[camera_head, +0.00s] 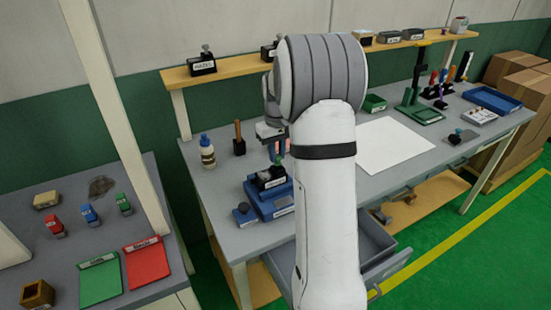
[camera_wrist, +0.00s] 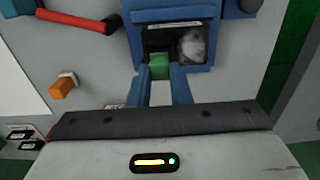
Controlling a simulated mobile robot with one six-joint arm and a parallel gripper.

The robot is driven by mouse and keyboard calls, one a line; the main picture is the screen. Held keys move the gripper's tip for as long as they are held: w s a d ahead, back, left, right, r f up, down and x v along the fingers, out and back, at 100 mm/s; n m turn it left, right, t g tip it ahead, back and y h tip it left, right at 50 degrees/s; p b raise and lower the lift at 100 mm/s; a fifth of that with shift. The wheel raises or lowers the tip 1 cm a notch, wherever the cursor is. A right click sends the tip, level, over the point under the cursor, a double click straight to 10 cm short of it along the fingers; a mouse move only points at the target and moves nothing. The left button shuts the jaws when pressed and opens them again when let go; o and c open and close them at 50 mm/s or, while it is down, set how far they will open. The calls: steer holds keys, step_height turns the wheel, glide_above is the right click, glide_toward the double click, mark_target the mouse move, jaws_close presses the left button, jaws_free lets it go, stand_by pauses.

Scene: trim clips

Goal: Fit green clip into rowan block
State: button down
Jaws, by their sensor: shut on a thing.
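In the wrist view, my gripper (camera_wrist: 162,88) has its two blue fingers closed on a small green clip (camera_wrist: 159,66). The clip's far end is at the near edge of a dark block (camera_wrist: 165,36) seated in a blue fixture (camera_wrist: 145,14). I cannot tell whether the clip touches the block or has entered it. In the head view, the dark block (camera_head: 268,178) sits on the blue fixture (camera_head: 265,206), with a label too small to read, so I cannot confirm it is the rowan one. My arm partly hides the gripper there.
A block labelled HAZEL (camera_head: 202,66) stands on the raised shelf (camera_head: 225,69). A white sheet (camera_head: 392,144) lies to the right. An open drawer (camera_head: 345,245) juts out below.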

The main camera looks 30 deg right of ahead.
step_height(320, 180, down, 2)
steer(key=shift+f, duration=0.25)
